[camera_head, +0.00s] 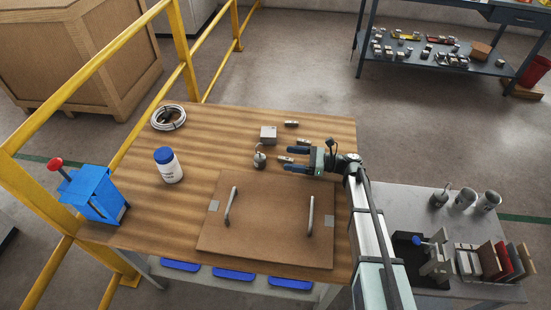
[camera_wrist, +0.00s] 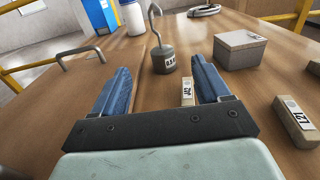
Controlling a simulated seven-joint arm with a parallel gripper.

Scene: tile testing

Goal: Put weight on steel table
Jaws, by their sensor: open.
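A dark grey weight (camera_head: 259,158) with a hook on top stands upright on the wooden table, left of my gripper (camera_head: 287,159). In the wrist view the weight (camera_wrist: 164,62) is ahead of my fingers, with its hook up and a white label on its side. My gripper is open and empty, low over the wood and pointing left toward the weight, apart from it. The steel table (camera_head: 390,203) is at the right and holds several grey cylinders, one with a hook (camera_head: 439,198).
A grey box (camera_head: 268,135) stands behind the weight. Small labelled blocks lie near my fingers, one (camera_wrist: 187,92) seen between them. A brown board (camera_head: 265,225) with two handles lies in front. A white bottle (camera_head: 168,167) and a blue press (camera_head: 93,193) are at the left.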

